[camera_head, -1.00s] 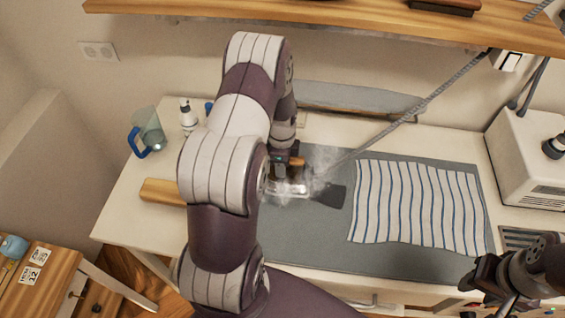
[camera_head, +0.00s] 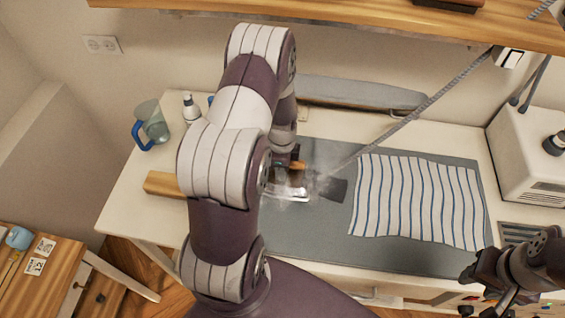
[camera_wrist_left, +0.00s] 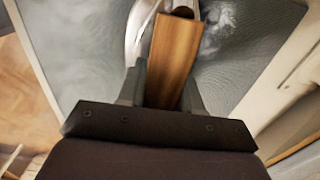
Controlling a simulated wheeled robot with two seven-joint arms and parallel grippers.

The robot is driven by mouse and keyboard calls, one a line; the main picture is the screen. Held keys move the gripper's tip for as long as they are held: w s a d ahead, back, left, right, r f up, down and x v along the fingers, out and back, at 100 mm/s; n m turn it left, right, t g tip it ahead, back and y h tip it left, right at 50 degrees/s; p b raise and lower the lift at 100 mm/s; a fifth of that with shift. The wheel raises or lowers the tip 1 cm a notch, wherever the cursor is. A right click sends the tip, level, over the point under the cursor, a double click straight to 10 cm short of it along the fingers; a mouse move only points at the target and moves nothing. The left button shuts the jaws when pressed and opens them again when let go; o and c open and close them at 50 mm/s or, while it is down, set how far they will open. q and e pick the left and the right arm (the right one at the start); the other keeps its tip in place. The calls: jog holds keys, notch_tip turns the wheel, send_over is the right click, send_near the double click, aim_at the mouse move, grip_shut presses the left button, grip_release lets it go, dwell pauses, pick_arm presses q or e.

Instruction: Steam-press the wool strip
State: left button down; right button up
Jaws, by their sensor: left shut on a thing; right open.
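My left gripper (camera_head: 284,160) is shut on the wooden handle of the steam iron (camera_head: 290,193). The handle (camera_wrist_left: 176,50) lies between its fingers in the left wrist view. The iron sits low over the grey pressing mat (camera_head: 300,236), amid white steam. The dark wool strip (camera_head: 336,190) lies on the mat. Its right end shows beside the iron; its left part is hidden by the iron and steam. Whether the iron touches the strip is unclear. My right gripper (camera_head: 489,297) is open and empty at the lower right, off the table's front edge.
A blue-white striped cloth (camera_head: 418,200) covers the mat's right part. A blue-handled jug (camera_head: 152,124), white bottle (camera_head: 190,108) and wooden block (camera_head: 163,185) stand left. A shelf (camera_head: 330,20) overhangs the back.

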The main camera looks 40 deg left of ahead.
pick_arm(q)
jog(key=shift+r, duration=0.15)
jog(key=shift+w+r+p, duration=0.1)
jog(key=shift+r+p, duration=0.75)
jog(key=shift+r, duration=0.05)
notch_tip(320, 180, up, 5)
jog(key=p, duration=0.4)
jog(key=shift+r, duration=0.1)
